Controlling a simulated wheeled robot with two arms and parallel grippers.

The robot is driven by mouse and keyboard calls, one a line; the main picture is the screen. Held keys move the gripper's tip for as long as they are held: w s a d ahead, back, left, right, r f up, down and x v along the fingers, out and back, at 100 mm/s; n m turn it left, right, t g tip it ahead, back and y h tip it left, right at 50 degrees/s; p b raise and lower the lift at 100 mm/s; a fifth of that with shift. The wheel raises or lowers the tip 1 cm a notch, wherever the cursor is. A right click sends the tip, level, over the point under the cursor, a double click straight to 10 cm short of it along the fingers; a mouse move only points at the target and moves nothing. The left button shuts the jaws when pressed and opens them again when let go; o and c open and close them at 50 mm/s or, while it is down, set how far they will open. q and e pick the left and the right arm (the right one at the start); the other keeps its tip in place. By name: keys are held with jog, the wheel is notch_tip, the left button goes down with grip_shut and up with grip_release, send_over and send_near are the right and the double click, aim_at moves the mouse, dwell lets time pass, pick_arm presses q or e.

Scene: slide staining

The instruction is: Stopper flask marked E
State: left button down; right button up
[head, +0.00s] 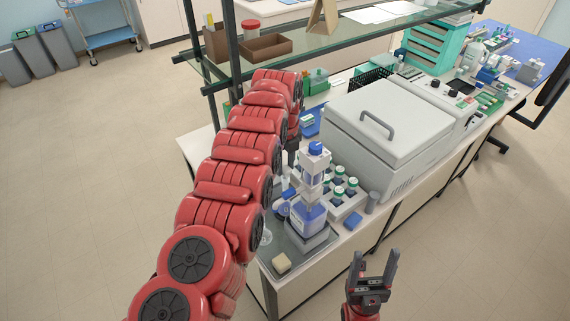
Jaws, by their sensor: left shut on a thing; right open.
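My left arm reaches in from below, and my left gripper (291,158) hangs over the bench, small and dark. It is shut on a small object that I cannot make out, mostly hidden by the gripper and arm. My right gripper (375,276) is open and empty in front of the bench's near edge, its fingers pointing up in the picture. No letter E can be read on any vessel, so I cannot tell which one is flask E. Several capped bottles (339,181) stand in a light rack (347,206) right of the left gripper.
A large lidded grey machine (376,125) stands behind the bottles. A glass shelf (330,40) overhangs the bench.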

pick_arm(q)
jog(key=shift+f+b, duration=0.2)
jog(key=shift+b, duration=0.8)
dwell(0.9)
jog(key=shift+f+b, duration=0.6)
jog(key=shift+b, duration=0.45)
dwell(0.6)
jog(key=shift+c, duration=2.3)
grip_release()
jog(key=shift+o, duration=0.2)
jog(key=o, duration=0.4)
jog(key=shift+c, duration=0.2)
jog(key=shift+r, duration=0.1)
